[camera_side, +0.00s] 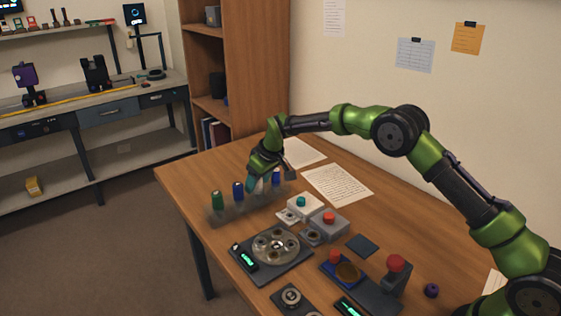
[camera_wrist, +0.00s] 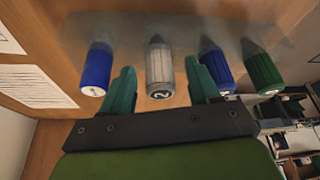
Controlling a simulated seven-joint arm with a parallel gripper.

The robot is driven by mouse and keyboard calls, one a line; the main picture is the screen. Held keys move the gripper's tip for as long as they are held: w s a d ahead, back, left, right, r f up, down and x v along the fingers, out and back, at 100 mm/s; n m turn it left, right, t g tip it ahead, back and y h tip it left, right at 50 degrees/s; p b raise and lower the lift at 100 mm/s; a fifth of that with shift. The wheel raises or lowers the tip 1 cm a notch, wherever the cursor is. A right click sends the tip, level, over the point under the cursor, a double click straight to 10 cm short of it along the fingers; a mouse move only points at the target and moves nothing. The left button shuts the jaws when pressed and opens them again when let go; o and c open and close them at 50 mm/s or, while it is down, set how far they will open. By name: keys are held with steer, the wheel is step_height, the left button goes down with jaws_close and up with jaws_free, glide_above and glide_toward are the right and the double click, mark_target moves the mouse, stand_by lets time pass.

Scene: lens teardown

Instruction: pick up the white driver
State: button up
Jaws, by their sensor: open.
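The white driver (camera_wrist: 160,66) stands in a row of drivers and has a "2" on its end cap. In the side view the white driver (camera_side: 260,186) is mostly hidden by my gripper. My gripper (camera_wrist: 162,88) is open, with one teal finger on each side of the white driver. Its fingers look apart from the handle. In the side view my gripper (camera_side: 256,182) is low over the row.
A blue driver (camera_wrist: 97,68) is left of the white one in the wrist view. Another blue driver (camera_wrist: 215,68) and a green driver (camera_wrist: 262,70) are close on the right. A device with a round plate (camera_side: 277,247) and a red-button box (camera_side: 328,222) stand nearer on the table.

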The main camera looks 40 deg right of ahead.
steer(key=c, duration=1)
steer(key=shift+r, duration=0.1)
